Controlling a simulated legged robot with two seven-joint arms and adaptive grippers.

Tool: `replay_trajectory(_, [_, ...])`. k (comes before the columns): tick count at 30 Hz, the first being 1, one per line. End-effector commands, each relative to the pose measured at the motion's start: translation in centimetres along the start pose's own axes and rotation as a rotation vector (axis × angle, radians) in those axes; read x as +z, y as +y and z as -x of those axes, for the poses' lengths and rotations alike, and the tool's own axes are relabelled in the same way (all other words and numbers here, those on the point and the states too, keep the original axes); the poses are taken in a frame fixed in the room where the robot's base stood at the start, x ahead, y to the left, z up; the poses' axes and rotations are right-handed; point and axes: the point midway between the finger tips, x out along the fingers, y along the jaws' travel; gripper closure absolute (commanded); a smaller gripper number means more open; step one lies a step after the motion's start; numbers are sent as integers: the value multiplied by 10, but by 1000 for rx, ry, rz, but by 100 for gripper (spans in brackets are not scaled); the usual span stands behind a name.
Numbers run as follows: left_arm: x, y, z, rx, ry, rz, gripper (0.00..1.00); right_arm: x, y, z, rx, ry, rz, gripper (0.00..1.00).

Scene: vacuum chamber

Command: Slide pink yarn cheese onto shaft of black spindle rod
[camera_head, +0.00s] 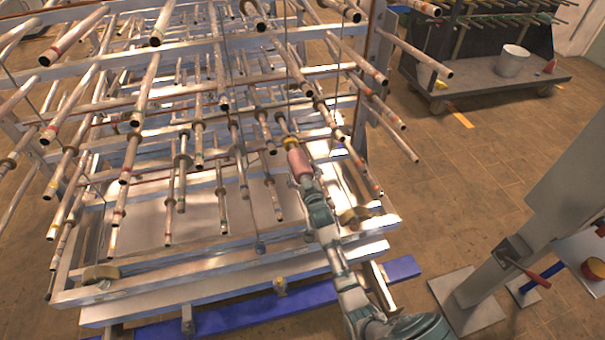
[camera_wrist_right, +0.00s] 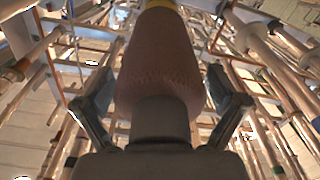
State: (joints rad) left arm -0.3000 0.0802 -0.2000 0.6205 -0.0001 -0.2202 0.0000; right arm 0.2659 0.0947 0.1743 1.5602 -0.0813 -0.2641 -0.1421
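The pink yarn cheese (camera_head: 299,163) is a tapered pink body with a yellow end in the head view, right of the rack's middle. It fills the upper middle of the right wrist view (camera_wrist_right: 160,62). My right gripper (camera_head: 311,188) is at its near end, with one finger on each side, and appears shut on it; finger contact is hard to make out. The yarn's yellow end points away from my right gripper, toward the rack. I cannot tell which of the many rods is the black spindle rod, nor whether the yarn touches one. My left gripper is not in view.
A large metal rack (camera_head: 225,285) with many protruding rods surrounds the yarn on the left and above. A blue beam (camera_head: 240,313) lies low in front. A dark cart with a white bucket (camera_head: 513,61) stands at the back right. The tiled floor between is clear.

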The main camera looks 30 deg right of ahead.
Motion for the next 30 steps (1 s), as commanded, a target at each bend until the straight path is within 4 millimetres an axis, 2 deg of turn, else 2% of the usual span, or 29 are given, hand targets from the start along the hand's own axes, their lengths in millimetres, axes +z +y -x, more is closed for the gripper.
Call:
replay_trajectory(11, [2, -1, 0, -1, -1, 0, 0, 1, 0, 5, -1, -2, 0, 0])
replay_trajectory(14, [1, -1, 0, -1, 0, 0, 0, 2, -1, 19, -1, -3, 0, 0])
replay_trajectory(24, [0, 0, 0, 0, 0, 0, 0, 2, 0, 92, 0, -3, 0, 0])
replay_trajectory(30, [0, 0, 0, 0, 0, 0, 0, 2, -1, 115, 0, -3, 0, 0])
